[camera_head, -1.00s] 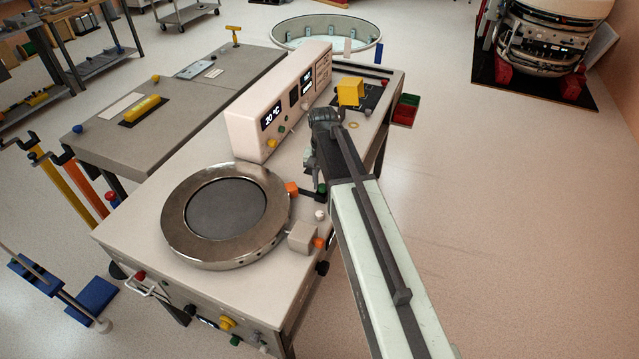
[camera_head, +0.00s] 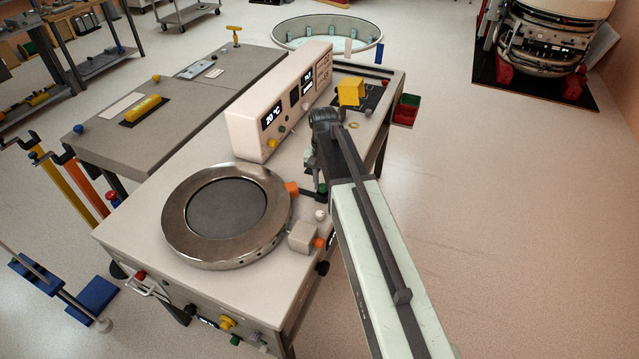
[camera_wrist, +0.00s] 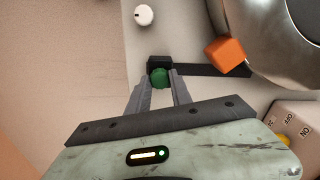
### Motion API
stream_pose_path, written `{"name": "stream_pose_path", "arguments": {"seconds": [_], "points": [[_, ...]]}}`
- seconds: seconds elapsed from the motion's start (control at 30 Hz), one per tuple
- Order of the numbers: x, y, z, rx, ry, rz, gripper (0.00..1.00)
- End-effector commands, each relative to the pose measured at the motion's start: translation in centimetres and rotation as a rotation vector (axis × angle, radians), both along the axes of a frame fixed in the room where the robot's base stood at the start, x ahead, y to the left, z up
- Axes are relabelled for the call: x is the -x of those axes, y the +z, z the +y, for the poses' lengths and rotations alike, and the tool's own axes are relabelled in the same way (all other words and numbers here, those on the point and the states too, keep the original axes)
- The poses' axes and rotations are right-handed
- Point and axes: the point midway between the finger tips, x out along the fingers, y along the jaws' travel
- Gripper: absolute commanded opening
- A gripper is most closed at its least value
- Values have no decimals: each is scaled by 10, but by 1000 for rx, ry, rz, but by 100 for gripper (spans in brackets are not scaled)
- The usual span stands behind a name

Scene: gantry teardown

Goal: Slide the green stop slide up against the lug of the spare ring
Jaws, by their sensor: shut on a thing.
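The spare ring (camera_head: 178,240) is a wide metal ring lying around a dark disc on the bench. Its orange lug (camera_head: 291,189) sticks out on the right side and also shows in the wrist view (camera_wrist: 226,54). The green stop slide (camera_wrist: 159,78) has a round green knob and a black block, at the left end of a dark rail (camera_wrist: 198,69). My gripper (camera_wrist: 160,84) is shut on the green knob. A stretch of bare rail separates the slide from the lug in the wrist view. In the head view my arm partly hides the slide.
A white knob (camera_wrist: 144,15) stands near the slide. A grey box (camera_head: 302,237) with an orange part sits by the ring. A white console (camera_head: 270,115) stands behind the ring. A yellow block (camera_head: 350,91) lies farther back. The bench edge is close on the right.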

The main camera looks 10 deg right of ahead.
Motion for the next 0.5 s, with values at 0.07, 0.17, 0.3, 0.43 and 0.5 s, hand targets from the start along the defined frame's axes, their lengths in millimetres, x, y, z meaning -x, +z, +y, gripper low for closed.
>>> {"name": "stream_pose_path", "arguments": {"seconds": [0.07, 0.17, 0.3, 0.43, 0.5], "points": [[1, 0, 0, -1, 0, 2, 0], [-2, 0, 3, -1, 1, 2, 0], [-14, 0, 17, -2, 1, 2, 0], [-19, 0, 26, -2, 0, 2, 0], [-18, 0, 26, -2, -1, 2, 0]]}}
